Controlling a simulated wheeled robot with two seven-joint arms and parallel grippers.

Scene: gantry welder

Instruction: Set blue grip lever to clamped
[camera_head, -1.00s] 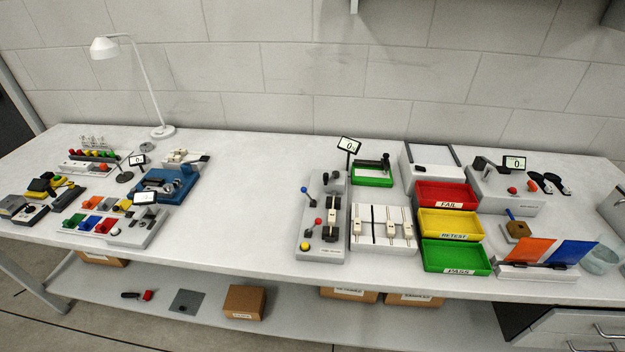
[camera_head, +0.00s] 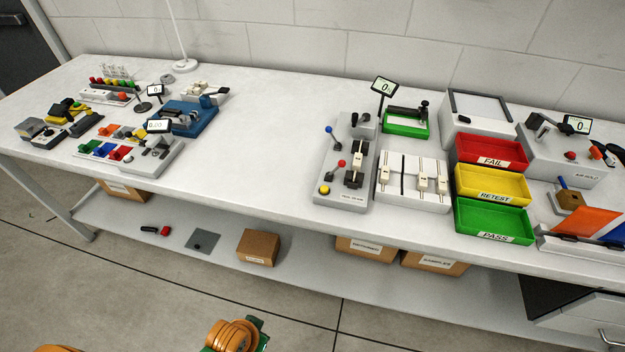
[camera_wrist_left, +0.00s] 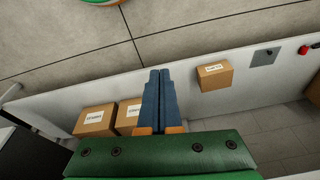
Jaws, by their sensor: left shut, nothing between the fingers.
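A small lever with a blue knob (camera_head: 329,129) stands up from a grey control panel (camera_head: 327,198) near the middle of the bench. The blue lever's position marking is too small to read. My left gripper (camera_wrist_left: 160,72) shows in the left wrist view with its two blue fingers closed together and nothing between them. It faces the lower shelf side of the bench, away from the panel. My right gripper's fingers are not in view.
White sliders (camera_head: 421,183) and red, yellow and green trays (camera_head: 492,220) stand right of the panel. A blue fixture (camera_head: 188,117) and small parts are at the left. The bench top between is clear. Cartons (camera_head: 258,246) sit on the lower shelf.

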